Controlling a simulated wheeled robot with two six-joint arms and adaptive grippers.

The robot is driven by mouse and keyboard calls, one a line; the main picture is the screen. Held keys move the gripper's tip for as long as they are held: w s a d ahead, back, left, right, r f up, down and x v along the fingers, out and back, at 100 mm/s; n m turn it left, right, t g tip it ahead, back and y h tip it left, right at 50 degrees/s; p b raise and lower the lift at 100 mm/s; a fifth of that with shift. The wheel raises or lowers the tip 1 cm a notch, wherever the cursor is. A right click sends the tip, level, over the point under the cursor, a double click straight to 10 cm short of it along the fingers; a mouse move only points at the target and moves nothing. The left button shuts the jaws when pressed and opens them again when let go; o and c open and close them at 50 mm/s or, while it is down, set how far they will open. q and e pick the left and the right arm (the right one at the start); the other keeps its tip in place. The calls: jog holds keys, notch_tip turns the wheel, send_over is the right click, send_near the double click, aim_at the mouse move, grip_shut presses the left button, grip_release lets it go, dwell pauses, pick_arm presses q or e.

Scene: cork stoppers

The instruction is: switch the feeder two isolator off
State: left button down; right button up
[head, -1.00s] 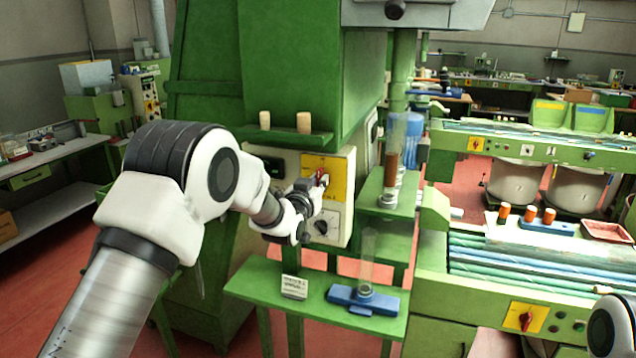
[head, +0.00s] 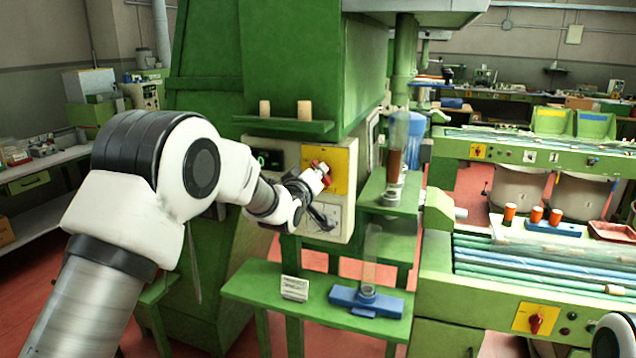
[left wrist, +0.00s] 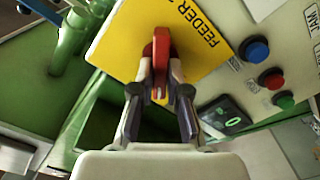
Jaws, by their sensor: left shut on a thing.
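The feeder isolator is a red handle (head: 317,165) on a yellow plate (head: 341,170) on the front of the green machine's pale control box. In the left wrist view the red handle (left wrist: 161,48) stands between my fingertips, and the yellow plate (left wrist: 205,62) reads "FEEDER" with the number cut off. My left gripper (head: 322,173) is at the plate, shut on the handle; it also shows in the left wrist view (left wrist: 160,80). The gripper partly hides the handle in the head view. My right gripper is not in view.
Blue, red and green buttons (left wrist: 271,78) and a small display (left wrist: 225,115) sit beside the plate. Two corks stand on a shelf (head: 285,125) above. Below is a green shelf (head: 250,285) with a blue stand (head: 366,300). Another red switch (head: 536,321) is at lower right.

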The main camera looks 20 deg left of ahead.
pick_arm(q)
jog(key=shift+a+f+n+b, duration=0.1)
jog(key=shift+n+b, duration=0.9)
jog(key=shift+n, duration=1.5)
jog(key=shift+f+n+b, duration=0.1)
jog(key=shift+n+b, duration=0.85)
jog(key=shift+n, duration=1.55)
jog(key=c, duration=1.2)
grip_release()
jog(key=shift+o, duration=0.2)
jog(key=shift+s, duration=0.1)
jog(key=s, duration=1.1)
jog(key=shift+s+a, duration=0.25)
jog(key=shift+s, duration=0.1)
jog(key=shift+f, duration=0.1)
